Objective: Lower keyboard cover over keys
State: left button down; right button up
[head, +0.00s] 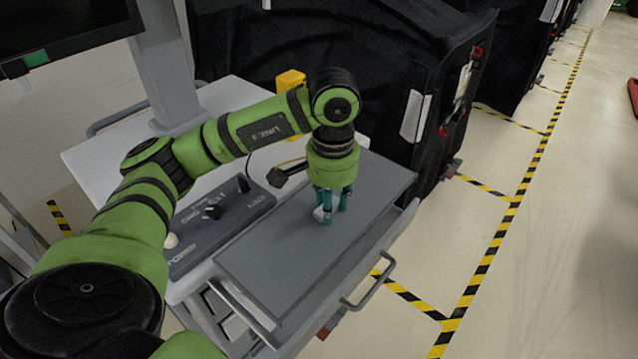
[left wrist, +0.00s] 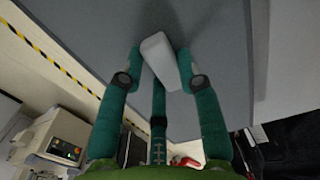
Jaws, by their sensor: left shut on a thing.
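The keyboard cover (head: 265,262) is a flat dark grey panel on the front of the cart, and it looks nearly level. No keys show; whatever lies under it is hidden. My left gripper (head: 328,208) comes down from above onto the panel, its green fingers closed around a small pale handle. In the left wrist view, the pale handle (left wrist: 156,47) sits between the fingers of the left gripper (left wrist: 160,67), with the grey cover (left wrist: 220,30) behind it. I cannot tell whether a gap is left under the cover. My right gripper is not in view.
A control panel (head: 222,218) with knobs lies left of the cover, near a monitor (head: 60,25) on a grey post. A metal handle (head: 370,282) sticks out from the cart's front. Black draped carts (head: 390,90) stand behind. The floor (head: 560,250) at right is clear.

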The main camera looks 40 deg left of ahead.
pick_arm(q)
jog(key=shift+s+a, duration=0.15)
jog(key=shift+a, duration=0.2)
jog(key=shift+f, duration=0.25)
jog(key=shift+w+d+f+b, duration=0.2)
jog(key=shift+d+f+b, duration=0.1)
jog(key=shift+f, duration=0.55)
jog(key=shift+s+a+f, duration=0.1)
jog(key=shift+f, duration=0.3)
jog(key=shift+f+b, duration=0.55)
jog(key=shift+f, duration=0.05)
jog(key=shift+f+b, duration=0.45)
jog(key=shift+f, duration=0.6)
jog(key=shift+f+b, duration=0.75)
jog(key=shift+f, duration=0.95)
jog(key=shift+w+a+f+b, duration=0.1)
jog(key=shift+w+a+b, duration=0.1)
jog(key=shift+a+b, duration=1.35)
jog(key=shift+a+f+b, duration=0.25)
jog(key=shift+f+b, duration=0.25)
jog(key=shift+f, duration=0.25)
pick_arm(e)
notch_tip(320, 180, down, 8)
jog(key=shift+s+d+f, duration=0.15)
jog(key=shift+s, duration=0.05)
